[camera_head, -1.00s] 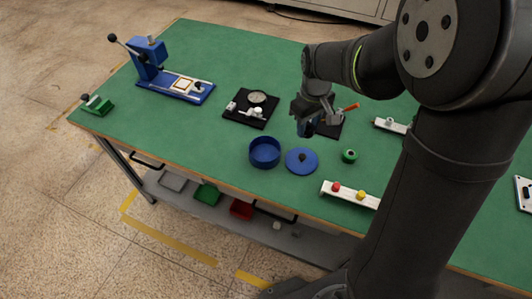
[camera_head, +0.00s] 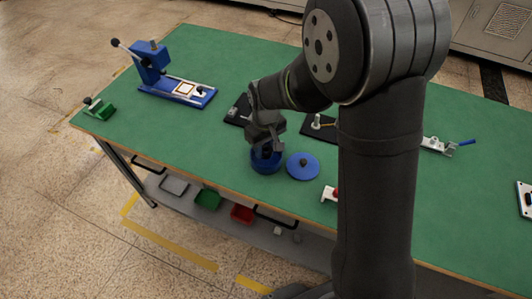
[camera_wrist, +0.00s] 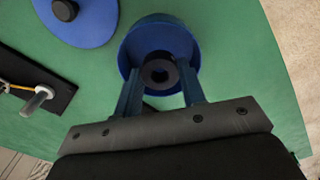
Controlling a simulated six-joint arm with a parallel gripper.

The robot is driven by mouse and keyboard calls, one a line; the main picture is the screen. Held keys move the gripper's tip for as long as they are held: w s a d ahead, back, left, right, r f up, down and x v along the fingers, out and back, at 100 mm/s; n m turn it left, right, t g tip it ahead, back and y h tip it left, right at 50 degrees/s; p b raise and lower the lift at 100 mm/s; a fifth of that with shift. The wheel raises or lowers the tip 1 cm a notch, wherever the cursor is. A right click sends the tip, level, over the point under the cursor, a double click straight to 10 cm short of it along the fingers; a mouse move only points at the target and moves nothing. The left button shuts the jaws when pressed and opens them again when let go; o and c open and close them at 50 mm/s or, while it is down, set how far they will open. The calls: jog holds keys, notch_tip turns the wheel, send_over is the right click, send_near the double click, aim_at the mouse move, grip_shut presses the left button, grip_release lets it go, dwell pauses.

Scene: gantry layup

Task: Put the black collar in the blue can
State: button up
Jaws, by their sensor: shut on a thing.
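The blue can (camera_head: 267,169) stands open on the green table near its front edge. My gripper (camera_head: 265,150) is right over it, pointing down. In the wrist view my gripper (camera_wrist: 160,80) is shut on the black collar (camera_wrist: 159,72), a thick ring with a round hole, between the two blue fingers. The collar appears inside the outline of the blue can (camera_wrist: 138,42); I cannot tell how far it is above the can's floor. In the head view the collar is hardly distinguishable.
A blue lid (camera_head: 303,167) with a black knob lies just right of the can. A black plate with a peg (camera_head: 317,124) lies behind it. A blue press (camera_head: 155,65) and a green block (camera_head: 98,108) stand at the left. The table's front left is clear.

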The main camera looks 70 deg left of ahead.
aim_at(266, 161)
jog(key=shift+f, duration=1.65)
jog(key=shift+f, duration=0.2)
jog(key=o, duration=0.8)
jog(key=shift+o, duration=0.2)
notch_tip(266, 161, up, 12)
jog(key=shift+r, duration=0.2)
jog(key=shift+f, duration=0.1)
